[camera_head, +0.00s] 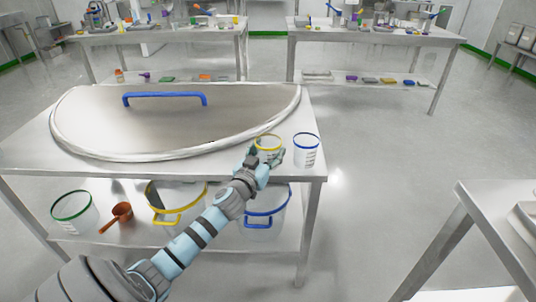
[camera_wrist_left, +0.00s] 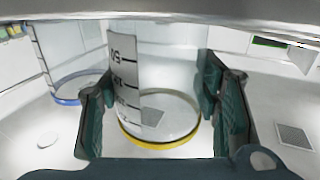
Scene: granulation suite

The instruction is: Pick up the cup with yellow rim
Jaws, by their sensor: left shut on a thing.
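The cup with yellow rim (camera_head: 268,145) is a clear measuring cup near the right end of the steel table, left of a blue-rimmed cup (camera_head: 306,152). My left gripper (camera_head: 266,158) reaches it from the front and is shut on it. In the left wrist view the yellow-rimmed cup (camera_wrist_left: 127,80) sits between the two dark green fingers, with its black scale marks showing. The fingers hide part of the cup, and I cannot tell whether its base touches the table. My right gripper is not in view.
A large steel lid with a blue handle (camera_head: 165,98) covers much of the table to the left. On the lower shelf are a green-rimmed container (camera_head: 72,208), an orange scoop (camera_head: 121,213) and a yellow-rimmed bucket (camera_head: 160,200).

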